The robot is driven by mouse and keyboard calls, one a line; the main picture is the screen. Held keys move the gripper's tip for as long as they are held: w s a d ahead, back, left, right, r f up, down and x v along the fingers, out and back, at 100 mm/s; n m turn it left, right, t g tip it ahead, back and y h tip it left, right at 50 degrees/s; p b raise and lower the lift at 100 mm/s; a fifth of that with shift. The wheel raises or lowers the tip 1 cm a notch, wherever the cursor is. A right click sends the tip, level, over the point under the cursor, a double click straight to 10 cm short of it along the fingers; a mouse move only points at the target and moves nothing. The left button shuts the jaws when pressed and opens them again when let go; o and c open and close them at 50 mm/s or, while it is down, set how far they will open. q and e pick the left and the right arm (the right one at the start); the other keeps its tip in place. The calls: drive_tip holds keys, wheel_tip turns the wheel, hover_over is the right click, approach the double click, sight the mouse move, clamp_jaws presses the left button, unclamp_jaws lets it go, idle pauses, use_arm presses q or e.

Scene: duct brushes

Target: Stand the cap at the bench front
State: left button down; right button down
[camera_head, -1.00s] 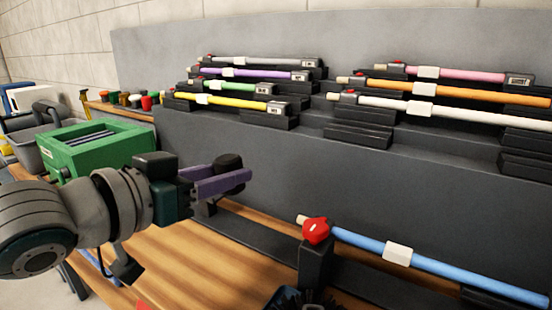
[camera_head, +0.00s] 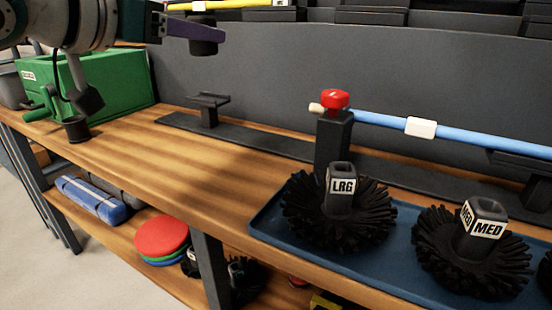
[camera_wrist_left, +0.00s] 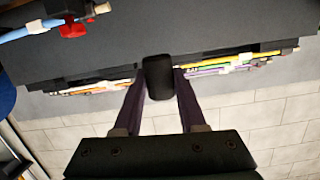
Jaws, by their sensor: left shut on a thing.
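The black round cap (camera_head: 204,48) is held at the tips of my left gripper (camera_head: 205,33), above the bench and clear of it. In the left wrist view the cap (camera_wrist_left: 158,77) sits between the two purple fingers, which are shut on it. The wooden bench (camera_head: 190,165) runs below, with bare wood along its front left part. My right gripper is not in view.
A blue tray (camera_head: 266,225) with black LRG and MED brushes takes up the right front. A blue rod (camera_head: 465,136) with a red clamp (camera_head: 335,99) lies behind it. A green box (camera_head: 60,90) and small black cylinder (camera_head: 76,129) stand left.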

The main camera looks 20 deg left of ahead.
use_arm(q)
drive_tip(key=shift+f, duration=0.45)
drive_tip(key=b, duration=0.6)
hover_over(214, 184)
wheel_tip(214, 184, down, 15)
drive_tip(key=shift+r, duration=0.1)
wheel_tip(214, 184, down, 5)
drive_tip(key=shift+r+b, duration=0.2)
drive_tip(key=shift+b, duration=0.8)
drive_tip(key=shift+r, duration=0.15)
drive_tip(key=shift+c, duration=2.3)
unclamp_jaws()
